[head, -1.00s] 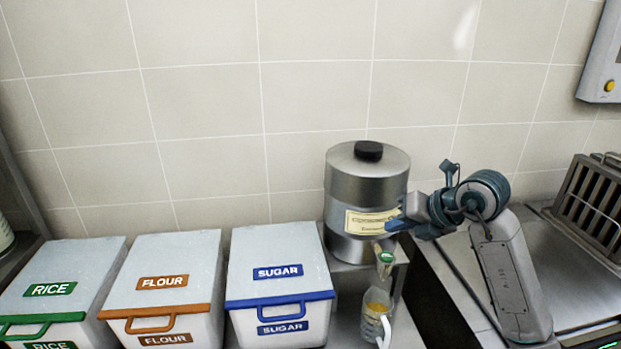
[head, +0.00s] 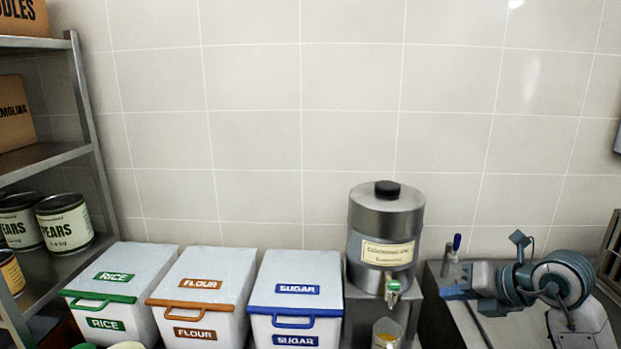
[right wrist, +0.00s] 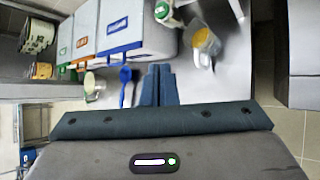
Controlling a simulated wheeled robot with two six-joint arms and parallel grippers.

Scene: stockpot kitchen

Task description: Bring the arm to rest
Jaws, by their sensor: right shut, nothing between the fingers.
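My right gripper (head: 458,290) is at the right of the head view, its blue fingers pointing left over the dark-edged steel counter. The fingers (right wrist: 159,85) are together and empty in the right wrist view. In the head view they are to the right of the steel cooking oil dispenser (head: 386,228) and apart from it. A jug (head: 386,336) with yellow contents stands below the dispenser's green tap (head: 392,287); the jug also shows in the right wrist view (right wrist: 203,45). My left gripper is not in view.
White bins marked rice (head: 128,275), flour (head: 205,270) and sugar (head: 297,272) stand in a row left of the dispenser. A steel shelf (head: 70,165) with cans and boxes is at the far left. A blue scoop or spoon (right wrist: 126,75) shows in the right wrist view.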

